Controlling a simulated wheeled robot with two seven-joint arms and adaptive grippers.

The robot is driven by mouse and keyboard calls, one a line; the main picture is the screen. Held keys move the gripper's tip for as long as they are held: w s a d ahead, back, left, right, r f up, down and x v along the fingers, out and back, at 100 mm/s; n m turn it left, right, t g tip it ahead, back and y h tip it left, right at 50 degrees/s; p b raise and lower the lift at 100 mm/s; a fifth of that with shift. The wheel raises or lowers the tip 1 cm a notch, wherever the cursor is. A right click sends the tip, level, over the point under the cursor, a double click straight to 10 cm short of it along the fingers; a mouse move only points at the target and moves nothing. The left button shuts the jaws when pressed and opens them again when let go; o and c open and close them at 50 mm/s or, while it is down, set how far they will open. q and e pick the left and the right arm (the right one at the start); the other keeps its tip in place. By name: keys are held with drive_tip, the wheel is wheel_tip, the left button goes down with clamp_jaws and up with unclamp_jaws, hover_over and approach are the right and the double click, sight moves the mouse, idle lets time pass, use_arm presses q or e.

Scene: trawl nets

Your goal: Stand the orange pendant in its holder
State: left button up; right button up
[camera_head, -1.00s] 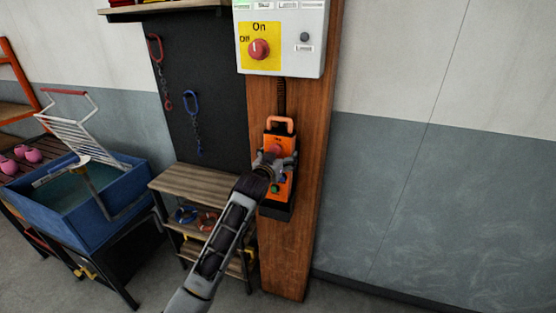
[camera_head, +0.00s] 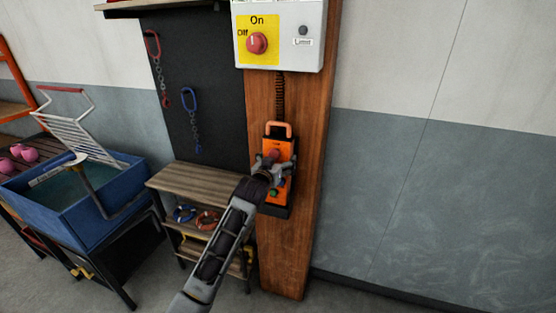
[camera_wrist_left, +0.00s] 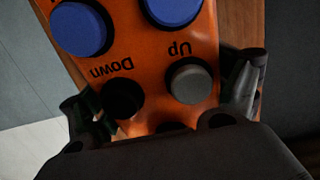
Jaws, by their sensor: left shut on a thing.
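The orange pendant (camera_head: 284,149) is upright against the wooden post in the head view, with a looped handle on top and a coiled cable above it. Its lower end is at the dark holder (camera_head: 275,210) on the post; I cannot tell how far it sits inside. My left gripper (camera_head: 274,172) is shut on the pendant, its fingers at both sides. In the left wrist view the pendant's face (camera_wrist_left: 150,65) fills the middle, with blue, black and grey buttons, and the left gripper's fingers (camera_wrist_left: 165,100) flank it. My right gripper is not in view.
A control box (camera_head: 280,38) with a red knob is fixed above on the wooden post (camera_head: 283,260). A small wooden shelf unit (camera_head: 195,180) stands to the left, with a blue tub (camera_head: 80,215) beyond it. The wall at right is clear.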

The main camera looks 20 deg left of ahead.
use_arm(q)
drive_tip(key=shift+f, duration=0.65)
drive_tip(key=shift+s, duration=0.1)
drive_tip(key=o, duration=1.3)
drive_tip(key=shift+o, duration=0.2)
drive_tip(key=shift+f, duration=0.1)
drive_tip(key=s+r, duration=0.1)
drive_tip(key=s, duration=1.1)
drive_tip(key=shift+a+r+b, duration=0.2)
drive_tip(key=shift+r+b, duration=0.1)
